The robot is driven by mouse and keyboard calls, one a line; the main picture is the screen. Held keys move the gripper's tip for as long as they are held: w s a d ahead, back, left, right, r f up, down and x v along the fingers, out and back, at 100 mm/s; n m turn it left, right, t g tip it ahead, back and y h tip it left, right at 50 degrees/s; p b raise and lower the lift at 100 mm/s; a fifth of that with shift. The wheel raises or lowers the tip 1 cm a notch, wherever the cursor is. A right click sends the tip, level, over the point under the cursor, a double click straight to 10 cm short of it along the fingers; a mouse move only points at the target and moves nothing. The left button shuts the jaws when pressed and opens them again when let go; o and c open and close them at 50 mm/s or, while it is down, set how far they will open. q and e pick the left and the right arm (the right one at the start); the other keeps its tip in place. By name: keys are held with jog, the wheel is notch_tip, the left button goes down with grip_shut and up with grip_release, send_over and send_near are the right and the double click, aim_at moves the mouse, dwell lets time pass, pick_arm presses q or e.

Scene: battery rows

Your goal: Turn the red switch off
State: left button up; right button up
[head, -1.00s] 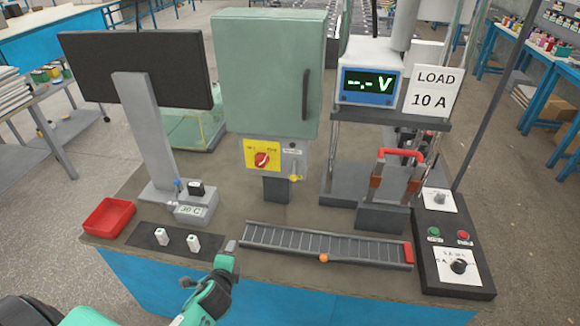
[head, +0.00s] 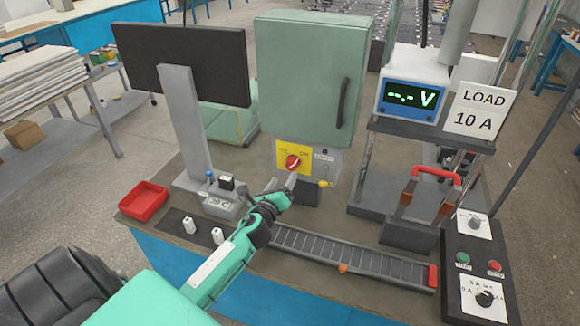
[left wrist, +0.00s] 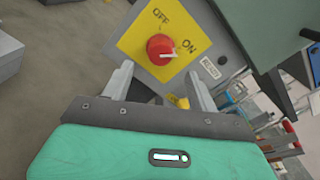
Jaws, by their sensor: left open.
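The red switch (head: 292,162) is a round red knob on a yellow plate (head: 281,170), below the green-grey cabinet (head: 308,78). In the left wrist view the knob (left wrist: 160,49) has a white pointer aimed toward the word ON, and OFF is printed on the plate's other side. My left gripper (head: 282,182) is open and empty, just in front of and below the knob, apart from it. In the left wrist view its two fingers (left wrist: 159,82) are spread, with the knob beyond and between them. My right gripper is not in view.
A yellow padlock-like part (head: 325,183) hangs right of the switch. The slotted rail (head: 345,258) lies to the right of my left arm. A red tray (head: 143,201), a dark monitor (head: 182,64) and a control box (head: 484,270) stand on the bench.

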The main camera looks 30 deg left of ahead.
aim_at(290, 167)
pick_arm(q)
jog(key=x, duration=0.7)
jog(key=shift+p, duration=0.35)
jog(key=c, duration=1)
